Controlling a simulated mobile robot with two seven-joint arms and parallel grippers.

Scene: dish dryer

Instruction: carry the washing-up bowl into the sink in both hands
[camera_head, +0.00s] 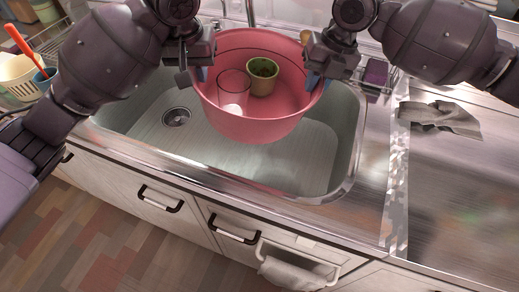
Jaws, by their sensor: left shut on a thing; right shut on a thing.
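The pink washing-up bowl (254,127) hangs upright above the steel sink (305,165); its base looks clear of the sink floor, though the exact height is hard to tell. My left gripper (200,72) is shut on the bowl's left rim. My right gripper (315,77) is shut on the bowl's right rim. A clear glass (234,90) and a small yellowish-green cup (263,78) with dark contents are inside the bowl. The back of the sink is hidden behind the bowl and my arms.
A tap (250,12) stands behind the bowl. A grey cloth (440,117) lies on the right counter, which is otherwise mostly clear. At the left are a wire rack (50,42) and a cream container (17,76). A towel (292,273) hangs on the cabinet front.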

